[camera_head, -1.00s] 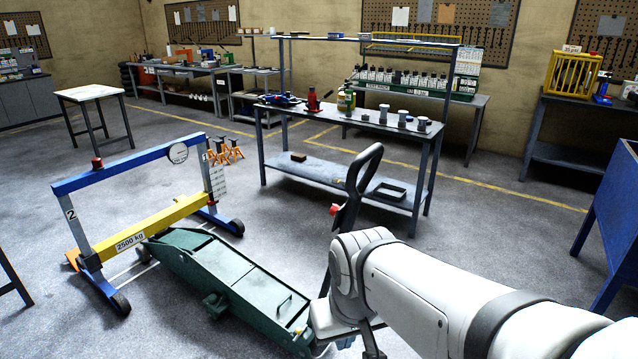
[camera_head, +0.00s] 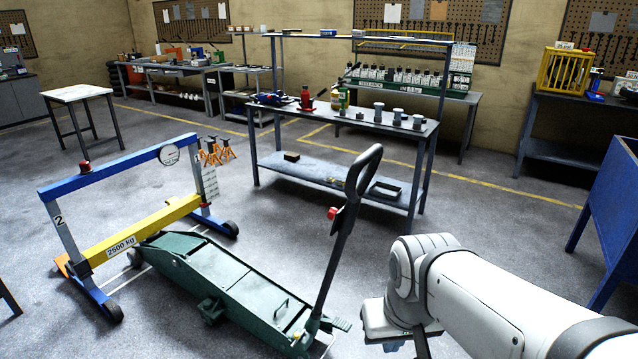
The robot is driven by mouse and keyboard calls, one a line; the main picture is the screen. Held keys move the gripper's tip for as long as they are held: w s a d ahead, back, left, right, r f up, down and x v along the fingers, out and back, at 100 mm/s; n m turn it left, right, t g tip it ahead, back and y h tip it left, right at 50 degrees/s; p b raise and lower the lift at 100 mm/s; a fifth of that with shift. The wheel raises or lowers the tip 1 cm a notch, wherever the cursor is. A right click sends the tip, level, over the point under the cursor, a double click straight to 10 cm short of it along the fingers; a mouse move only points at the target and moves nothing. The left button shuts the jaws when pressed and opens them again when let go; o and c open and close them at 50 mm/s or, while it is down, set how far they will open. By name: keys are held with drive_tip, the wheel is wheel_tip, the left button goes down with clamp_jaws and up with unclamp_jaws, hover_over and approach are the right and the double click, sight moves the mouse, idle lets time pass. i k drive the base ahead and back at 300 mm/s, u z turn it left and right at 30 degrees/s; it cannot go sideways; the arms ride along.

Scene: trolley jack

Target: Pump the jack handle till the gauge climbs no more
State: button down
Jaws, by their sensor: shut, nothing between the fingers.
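The green trolley jack (camera_head: 235,285) lies on the floor at the lower middle, its far end beneath the yellow beam (camera_head: 140,229) marked 2500 kg. Its long dark handle (camera_head: 341,250) stands up from the near end, leaning slightly right, with a loop grip on top and a red knob partway up.
A grey workbench (camera_head: 345,120) with jars and a red bottle jack stands behind the handle. Orange axle stands (camera_head: 217,151) stand beyond the frame. A blue bin (camera_head: 610,195) is at the right edge.

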sight(345, 218)
drive_tip(key=u, duration=0.05)
drive_tip(key=i, duration=0.95)
drive_tip(key=z, duration=0.05)
